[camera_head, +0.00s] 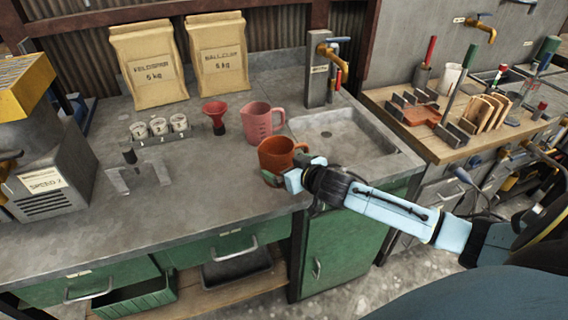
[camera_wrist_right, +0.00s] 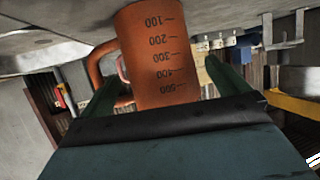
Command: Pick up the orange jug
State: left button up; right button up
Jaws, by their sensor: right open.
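The orange jug (camera_head: 275,153) stands on the grey counter just left of the sink in the head view. It has a handle on its right side there. In the right wrist view the jug (camera_wrist_right: 158,58) appears upside down, with dark measuring marks on its wall. My right gripper (camera_head: 270,178) is at the jug's near side, low down. In the wrist view its two green fingers (camera_wrist_right: 163,80) are apart with the jug's body between them; I cannot tell whether they touch it. My left gripper is not in view.
A pink jug (camera_head: 263,122) stands close behind the orange jug. A red funnel (camera_head: 215,114) and several small cups (camera_head: 159,127) in a rack are to the left. The sink (camera_head: 342,138) and a tap (camera_head: 327,52) are to the right.

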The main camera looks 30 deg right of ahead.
jog(key=shift+x, duration=2.3)
jog(key=shift+d, duration=0.1)
jog(key=shift+c, duration=0.3)
jog(key=c, duration=1)
